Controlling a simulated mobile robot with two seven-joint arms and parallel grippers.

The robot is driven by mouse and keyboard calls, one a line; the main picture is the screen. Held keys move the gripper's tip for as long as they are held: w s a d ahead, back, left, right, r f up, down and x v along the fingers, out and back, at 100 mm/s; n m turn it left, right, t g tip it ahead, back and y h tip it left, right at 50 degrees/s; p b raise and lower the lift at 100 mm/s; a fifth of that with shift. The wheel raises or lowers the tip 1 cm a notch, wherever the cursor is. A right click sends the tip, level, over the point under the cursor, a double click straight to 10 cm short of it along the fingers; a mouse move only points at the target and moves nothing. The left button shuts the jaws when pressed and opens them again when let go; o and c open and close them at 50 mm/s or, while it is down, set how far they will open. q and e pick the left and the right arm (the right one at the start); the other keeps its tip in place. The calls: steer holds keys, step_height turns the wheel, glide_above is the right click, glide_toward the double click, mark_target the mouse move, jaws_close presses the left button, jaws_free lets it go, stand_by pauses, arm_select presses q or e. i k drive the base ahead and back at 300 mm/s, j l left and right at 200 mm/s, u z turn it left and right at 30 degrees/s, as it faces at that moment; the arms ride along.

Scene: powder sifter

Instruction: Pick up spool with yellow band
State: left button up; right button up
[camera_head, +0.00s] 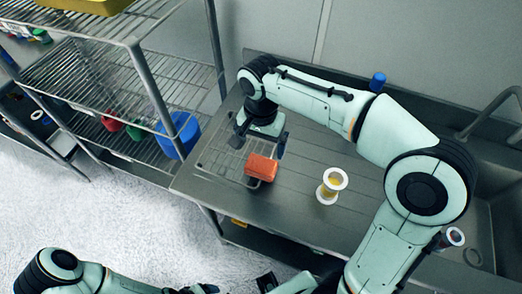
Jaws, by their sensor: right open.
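The spool with the yellow band (329,190) stands upright on the steel table, with white round ends and yellow around its middle. My right gripper (259,146) is open, to the left of the spool and apart from it. Its fingers point down just behind an orange-red box (262,165); I cannot tell if they touch it. My left arm comes in along the bottom edge. Its gripper end is mostly cut off there, so its jaws are unclear.
A blue cylinder (378,81) stands at the back. Another white-ended spool (453,237) is at the right, beside my right arm. Wire shelving (100,75) stands at left.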

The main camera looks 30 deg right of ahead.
mark_target(335, 179)
steer(key=k, duration=1)
